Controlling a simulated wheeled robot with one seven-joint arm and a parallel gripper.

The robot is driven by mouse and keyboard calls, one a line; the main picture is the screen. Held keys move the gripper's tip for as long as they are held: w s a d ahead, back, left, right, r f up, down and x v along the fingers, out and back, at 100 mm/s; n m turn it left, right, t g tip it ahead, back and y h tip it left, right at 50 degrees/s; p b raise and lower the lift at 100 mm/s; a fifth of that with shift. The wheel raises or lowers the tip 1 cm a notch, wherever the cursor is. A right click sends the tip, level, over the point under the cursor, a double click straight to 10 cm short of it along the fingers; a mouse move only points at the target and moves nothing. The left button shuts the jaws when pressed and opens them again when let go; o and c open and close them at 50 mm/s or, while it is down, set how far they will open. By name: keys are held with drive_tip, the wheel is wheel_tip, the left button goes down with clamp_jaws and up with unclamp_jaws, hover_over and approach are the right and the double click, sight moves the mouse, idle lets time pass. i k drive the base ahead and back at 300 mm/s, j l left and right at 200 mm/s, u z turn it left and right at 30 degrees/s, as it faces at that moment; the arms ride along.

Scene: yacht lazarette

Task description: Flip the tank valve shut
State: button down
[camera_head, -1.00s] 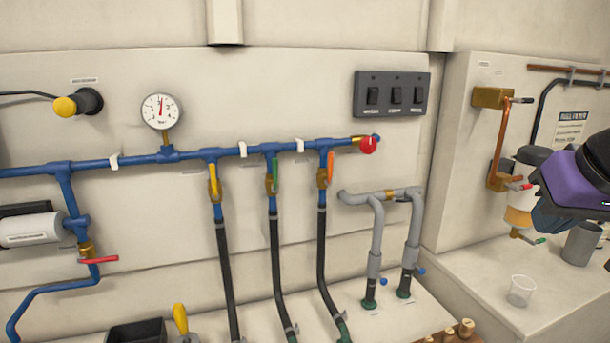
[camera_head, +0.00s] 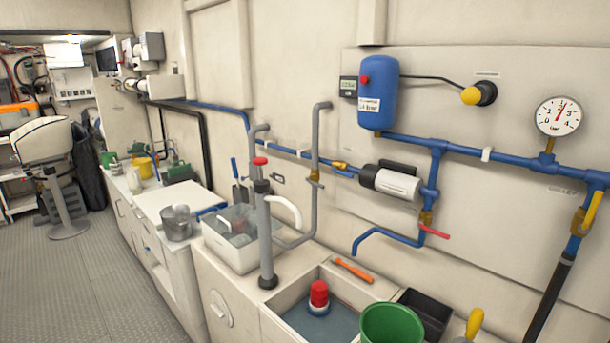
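My gripper is not in view. Several valves show, and I cannot tell which one is the tank valve. A valve with a small yellow handle (camera_head: 340,166) sits on the blue pipe left of the white pump (camera_head: 397,184). A red lever (camera_head: 433,231) sticks out sideways from a brass valve on the vertical blue pipe below the pump's right end. A yellow lever (camera_head: 592,212) lies along a steep blue pipe at the right edge. A blue tank (camera_head: 378,93) with a red knob and a white label is fixed to the wall panel above the pump.
A round gauge (camera_head: 558,117) is on the pipe at right. Below are a sink (camera_head: 285,312) with a red-topped plug, a green bucket (camera_head: 391,322), a black bin (camera_head: 425,312) and a grey standpipe (camera_head: 266,235). Clear floor (camera_head: 75,285) lies at left.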

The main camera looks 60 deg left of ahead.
sight(334, 169)
drive_tip(key=u, duration=1.65)
